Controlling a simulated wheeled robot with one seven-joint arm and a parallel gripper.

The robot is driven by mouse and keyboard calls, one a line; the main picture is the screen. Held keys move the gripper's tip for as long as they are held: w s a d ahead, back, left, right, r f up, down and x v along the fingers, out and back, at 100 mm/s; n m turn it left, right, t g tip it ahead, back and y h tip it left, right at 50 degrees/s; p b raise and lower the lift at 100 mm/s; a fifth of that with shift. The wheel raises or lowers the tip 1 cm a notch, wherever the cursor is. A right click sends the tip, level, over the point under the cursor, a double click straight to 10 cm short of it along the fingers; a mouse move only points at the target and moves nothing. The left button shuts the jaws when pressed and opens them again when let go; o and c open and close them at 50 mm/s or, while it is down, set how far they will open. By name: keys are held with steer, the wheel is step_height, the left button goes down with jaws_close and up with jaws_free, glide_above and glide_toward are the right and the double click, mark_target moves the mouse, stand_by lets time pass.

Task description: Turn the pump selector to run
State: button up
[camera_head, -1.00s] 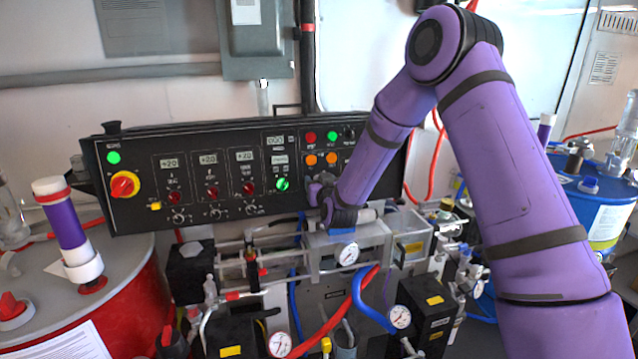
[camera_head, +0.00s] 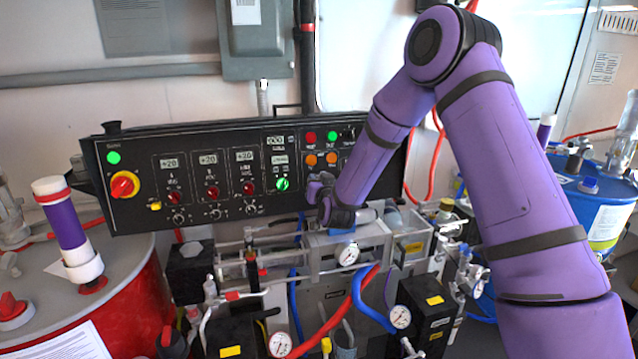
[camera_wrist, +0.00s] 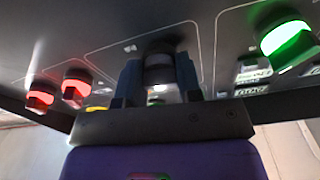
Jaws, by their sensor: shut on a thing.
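The black control panel (camera_head: 130,205) stands upright behind the machine. My gripper (camera_head: 318,190) is at its lower right part, right of the green-lit knob (camera_head: 282,184). In the wrist view, my gripper's two fingers (camera_wrist: 158,82) stand on either side of a dark round knob (camera_wrist: 158,66), which looks like the pump selector, and are shut on it. The wrist view is blurred, so I cannot read the knob's pointer or label. In the head view my gripper hides this knob.
A red-and-yellow switch (camera_head: 124,185) is at the panel's left. Red lamps (camera_wrist: 76,84) and a green knob (camera_wrist: 286,42) flank my gripper in the wrist view. Below my gripper are a clear box, a pressure gauge (camera_head: 348,254) and hoses. A red drum (camera_head: 125,295) stands left.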

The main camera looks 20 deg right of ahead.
steer(key=m+h, duration=0.1)
steer(key=m, duration=0.3)
steer(key=shift+m, duration=0.4)
steer(key=shift+m+g+h, duration=0.3)
steer(key=shift+m+g, duration=0.1)
steer(key=shift+m, duration=1.3)
steer(key=o, duration=0.9)
steer(key=shift+o, duration=0.2)
steer(key=shift+s, duration=0.15)
steer(key=s+a, duration=0.1)
steer(key=s, duration=0.9)
steer(key=shift+s+a+r, duration=0.25)
steer(key=shift+r, duration=0.1)
